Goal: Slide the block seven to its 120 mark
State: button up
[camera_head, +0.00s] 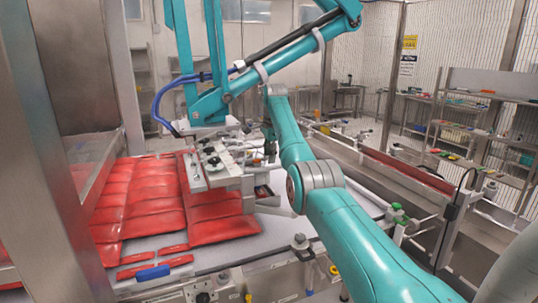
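I cannot single out the block seven or its 120 mark; no number or scale is readable at this size. A metal tool head (222,160) with round fittings hangs over red packs at centre left. A teal arm with grey joint bands (320,175) crosses from the lower right toward the centre and covers part of the tool head's right side. I cannot make out my gripper or its fingertips, nor any contact with a block.
Red flat packs (140,208) lie in rows on a pale conveyor (275,243). A blue block (152,272) sits at its front edge. A steel post (50,150) stands at left. Rails (385,185) and shelves with coloured items (460,125) stand at right.

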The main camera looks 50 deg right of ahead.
jog(key=shift+r, duration=0.15)
notch_tip(320, 180, up, 12)
jog(key=s+a, duration=0.1)
jog(key=shift+s+f, duration=0.2)
jog(key=shift+s, duration=0.2)
dwell(0.7)
